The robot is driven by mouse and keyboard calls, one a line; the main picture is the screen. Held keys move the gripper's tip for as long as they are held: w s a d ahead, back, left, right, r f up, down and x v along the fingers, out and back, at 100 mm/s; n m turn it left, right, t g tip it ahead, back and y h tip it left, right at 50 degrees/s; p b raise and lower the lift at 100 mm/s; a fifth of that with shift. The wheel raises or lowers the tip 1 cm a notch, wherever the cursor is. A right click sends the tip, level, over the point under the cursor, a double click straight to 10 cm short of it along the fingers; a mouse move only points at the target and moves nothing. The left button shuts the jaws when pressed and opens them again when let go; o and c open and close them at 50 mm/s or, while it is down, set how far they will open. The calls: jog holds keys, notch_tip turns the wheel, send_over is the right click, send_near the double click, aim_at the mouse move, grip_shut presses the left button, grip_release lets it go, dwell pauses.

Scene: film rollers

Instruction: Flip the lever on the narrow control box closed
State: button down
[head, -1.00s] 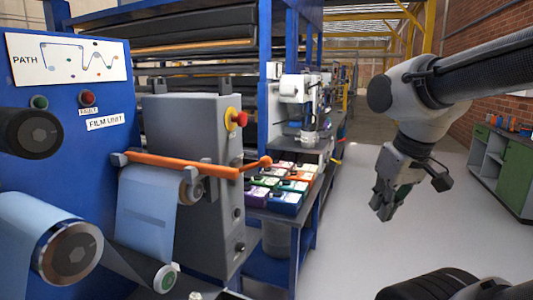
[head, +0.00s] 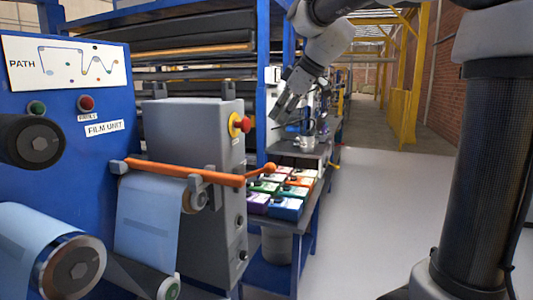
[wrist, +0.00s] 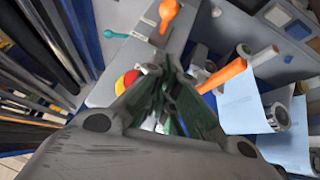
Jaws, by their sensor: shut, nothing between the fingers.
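The narrow control box (head: 205,140) is a tall grey cabinet with a red button on a yellow ring (head: 238,124) on its narrow face. An orange lever with a ball end (head: 268,168) sticks out to the right from that face, below the button. Its base is partly hidden by an orange bar (head: 180,171). In the wrist view the lever (wrist: 168,13) is at the top, beyond the fingertips, and the button (wrist: 130,79) is left of the fingers. My gripper (head: 277,113) is shut and empty, above the lever and apart from it; it also shows in the wrist view (wrist: 168,72).
A blue film unit (head: 95,110) with rollers and blue film (head: 148,213) stands left of the box. A bench behind carries several coloured boxes (head: 286,208). Shelves with dark rolls (head: 195,55) stand behind. The floor (head: 375,215) to the right is clear.

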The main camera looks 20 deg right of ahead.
send_over(267, 165)
jog(key=a, duration=0.1)
notch_tip(267, 165, down, 8)
jog(key=f, duration=0.1)
jog(key=d+f, duration=0.1)
jog(key=f, duration=0.1)
jog(key=shift+f, duration=0.55)
jog(key=shift+s, duration=0.1)
